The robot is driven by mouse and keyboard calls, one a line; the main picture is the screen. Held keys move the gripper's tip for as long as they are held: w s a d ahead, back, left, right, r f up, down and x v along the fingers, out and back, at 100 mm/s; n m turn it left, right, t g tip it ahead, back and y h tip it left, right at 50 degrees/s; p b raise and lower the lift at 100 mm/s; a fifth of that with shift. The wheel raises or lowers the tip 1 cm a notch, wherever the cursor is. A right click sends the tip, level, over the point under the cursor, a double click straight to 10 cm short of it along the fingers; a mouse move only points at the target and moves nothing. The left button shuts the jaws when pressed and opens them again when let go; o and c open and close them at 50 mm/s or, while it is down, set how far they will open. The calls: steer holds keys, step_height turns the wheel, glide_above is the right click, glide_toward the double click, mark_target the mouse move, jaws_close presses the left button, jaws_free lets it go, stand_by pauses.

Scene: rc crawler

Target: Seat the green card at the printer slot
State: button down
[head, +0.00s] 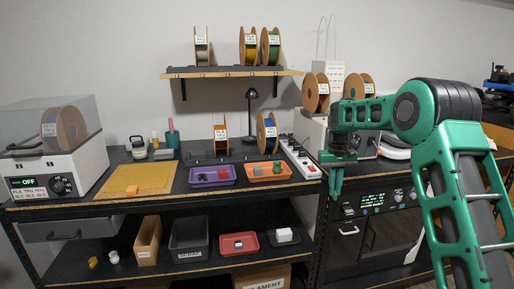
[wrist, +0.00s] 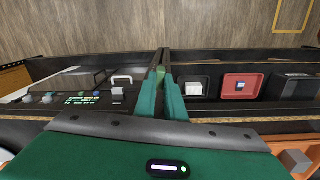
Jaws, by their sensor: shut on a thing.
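My gripper (head: 336,188) points down in the head view, in front of the workbench's right end. In the wrist view its fingers (wrist: 161,84) are shut on a small light-green piece (wrist: 160,72), which looks like the green card. Most of the card is hidden between the fingers, and I cannot make it out in the head view. A dark machine with a lit display (head: 374,201), likely the printer, stands low on the right, beside my gripper in the picture. It shows at the left of the wrist view (wrist: 75,100). I cannot make out its slot.
An orange tray (head: 251,177) and a purple tray (head: 196,184) stand on the bench. A red tray (head: 226,252) and a dark bin (head: 190,254) are on the lower shelf. A power strip (head: 300,160) lies near the bench's right end. Spools stand above.

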steer(key=s+f, duration=1.9)
steer(key=shift+f, duration=0.4)
